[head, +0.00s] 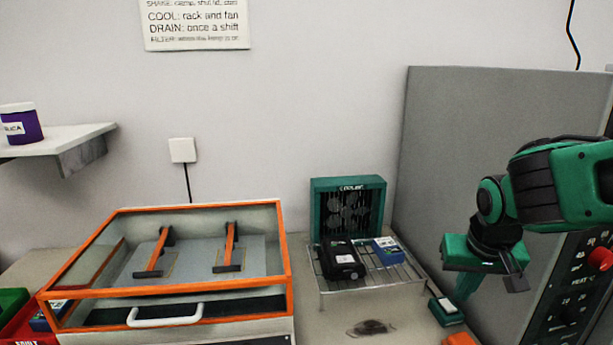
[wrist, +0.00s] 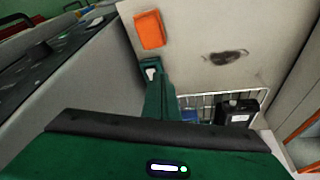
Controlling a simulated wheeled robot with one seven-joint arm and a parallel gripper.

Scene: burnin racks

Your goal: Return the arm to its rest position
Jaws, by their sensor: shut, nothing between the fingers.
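My arm reaches in from the right in the head view, with my gripper (head: 464,288) pointing down in front of the grey cabinet, to the right of the wire rack. The fingers are together and hold nothing. In the wrist view my gripper (wrist: 160,92) shows as green fingers closed over the bench. A small green item with a white top (head: 446,306) lies on the bench near and below the fingers in the head view. It also shows beside the fingers in the wrist view (wrist: 151,72).
A wire rack (head: 375,287) holds a black block (head: 343,260) and a blue box (head: 388,250) before a green fan (head: 347,209). An orange-framed shaker box (head: 290,275) stands left. The grey cabinet (head: 470,130) with controls is close to my arm. An orange block (wrist: 150,30) lies on the bench.

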